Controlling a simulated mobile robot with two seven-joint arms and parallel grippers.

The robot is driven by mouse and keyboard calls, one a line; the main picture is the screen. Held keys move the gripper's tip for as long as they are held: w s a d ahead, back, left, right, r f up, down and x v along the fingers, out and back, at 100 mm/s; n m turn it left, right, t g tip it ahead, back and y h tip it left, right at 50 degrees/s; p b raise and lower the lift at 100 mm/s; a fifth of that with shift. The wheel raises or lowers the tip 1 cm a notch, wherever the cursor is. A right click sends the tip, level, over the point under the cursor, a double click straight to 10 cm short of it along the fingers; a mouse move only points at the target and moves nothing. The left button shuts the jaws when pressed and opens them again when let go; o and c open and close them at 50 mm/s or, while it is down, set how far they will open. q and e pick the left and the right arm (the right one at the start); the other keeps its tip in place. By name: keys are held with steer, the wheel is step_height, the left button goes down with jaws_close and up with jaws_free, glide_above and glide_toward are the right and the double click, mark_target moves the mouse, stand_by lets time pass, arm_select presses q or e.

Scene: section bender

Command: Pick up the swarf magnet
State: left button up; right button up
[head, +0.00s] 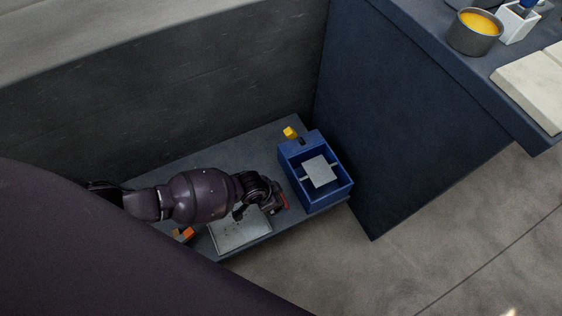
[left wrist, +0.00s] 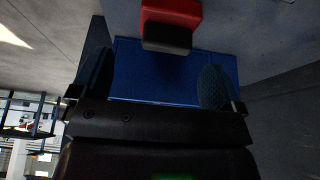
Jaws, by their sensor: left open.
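A small red and black block (left wrist: 171,24), which looks like the swarf magnet, shows at the top of the left wrist view, ahead of my open fingers. In the head view a bit of red (head: 285,201) shows at my gripper's tip, mostly hidden by the hand. My left gripper (head: 273,197) is low over the shelf, close to the left side of a blue box. In the left wrist view my gripper (left wrist: 157,86) has its fingers wide apart, with a blue surface showing between them. I see nothing held. My right gripper is not in view.
The open blue box (head: 346,194) holds a grey metal plate (head: 319,171). A yellow piece (head: 290,132) is behind it. A light grey tray (head: 240,236) and an orange piece (head: 186,233) lie at the front. Dark walls enclose the shelf behind and right.

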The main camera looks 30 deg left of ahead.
arm_select(q)
steer(key=x, duration=0.1)
steer(key=b+x, duration=0.1)
steer(key=x, duration=0.1)
steer(key=b+x, duration=0.1)
steer(key=shift+a+f, duration=0.25)
steer(key=shift+a, duration=0.05)
steer(key=shift+w+f+b, duration=0.25)
steer(key=shift+f+b, duration=0.1)
steer(key=shift+b, duration=0.05)
steer(key=shift+w+d, duration=0.15)
steer(key=shift+w, duration=0.1)
steer(key=c, duration=1.2)
